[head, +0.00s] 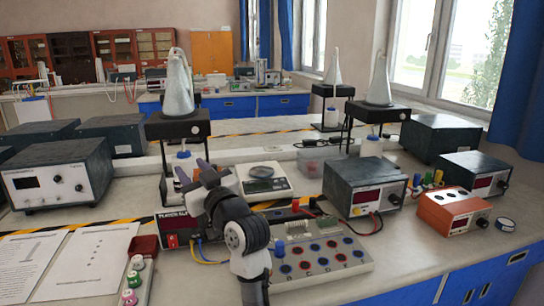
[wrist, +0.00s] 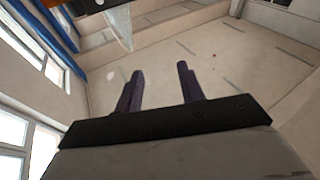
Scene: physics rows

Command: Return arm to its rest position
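My arm rises from the bottom middle of the head view, bent over the lab bench (head: 440,240). My gripper (head: 192,170) is at its far end, above the bench, with its purple fingers pointing up and away. In the wrist view my gripper (wrist: 160,70) shows two purple fingers standing clearly apart. Nothing is between them, so it is open and empty. The wrist view looks out at the room's surfaces and windows (wrist: 25,125), with no bench object close to the fingertips.
Around my arm stand a white scale (head: 264,180), a grey panel with several sockets (head: 355,262), a dark meter box (head: 365,183) and an orange box (head: 453,210). A stand with a pale cone (head: 178,90) rises close behind my gripper. Papers (head: 85,262) lie at the left.

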